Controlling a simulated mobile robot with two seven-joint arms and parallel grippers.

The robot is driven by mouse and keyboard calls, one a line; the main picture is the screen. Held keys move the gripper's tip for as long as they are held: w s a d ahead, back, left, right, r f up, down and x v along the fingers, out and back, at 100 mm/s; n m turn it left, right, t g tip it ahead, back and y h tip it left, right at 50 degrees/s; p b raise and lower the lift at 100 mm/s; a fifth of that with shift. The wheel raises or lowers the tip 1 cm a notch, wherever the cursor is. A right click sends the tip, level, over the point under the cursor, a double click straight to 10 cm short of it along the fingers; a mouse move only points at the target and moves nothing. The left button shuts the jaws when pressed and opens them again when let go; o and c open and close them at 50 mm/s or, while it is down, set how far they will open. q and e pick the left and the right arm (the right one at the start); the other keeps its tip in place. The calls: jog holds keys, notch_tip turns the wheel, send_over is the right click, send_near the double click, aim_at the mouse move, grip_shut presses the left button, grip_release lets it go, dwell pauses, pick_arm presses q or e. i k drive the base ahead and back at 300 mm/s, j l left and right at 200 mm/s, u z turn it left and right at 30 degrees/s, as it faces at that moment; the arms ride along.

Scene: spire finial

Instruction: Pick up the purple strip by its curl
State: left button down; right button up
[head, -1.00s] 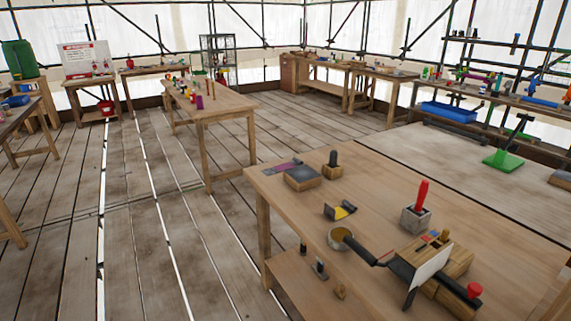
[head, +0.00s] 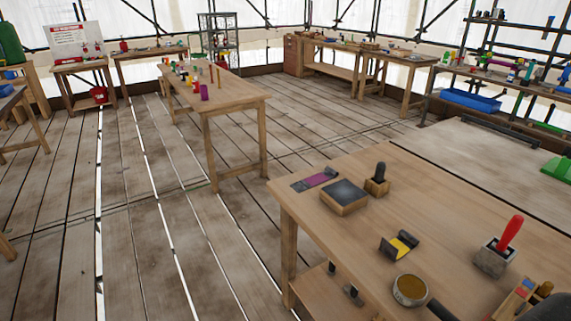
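A purple strip (head: 318,178) lies at the far left corner of the near wooden table, with dark grey at both ends. It is small in the head view, and I cannot make out its curl clearly. It lies just left of a wooden block with a dark top (head: 344,196).
The near table (head: 430,205) also holds a dark-knobbed wooden block (head: 377,181), a yellow and black tool (head: 399,245), a round tin (head: 410,290) and a red-handled tool in a stone block (head: 499,255). Open plank floor (head: 190,240) lies to the left, before another table (head: 228,97).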

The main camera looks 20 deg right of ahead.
aim_at(330, 173)
jog(key=i+u, duration=0.15)
jog(key=i, duration=1.2)
jog(key=i+j+z, duration=0.15)
jog(key=i+z, duration=0.25)
jog(key=i+j+z, duration=0.3)
jog(key=i+z, duration=0.15)
jog(key=i, duration=0.15)
jog(key=i+j+z, duration=0.25)
jog(key=z, duration=0.2)
jog(key=i+j+z, duration=0.3)
jog(key=z, duration=0.15)
jog(key=i+j+z, duration=0.15)
jog(key=j+z, duration=0.3)
jog(key=i+j+z, duration=0.1)
jog(key=j+z, duration=0.35)
jog(key=j, duration=0.1)
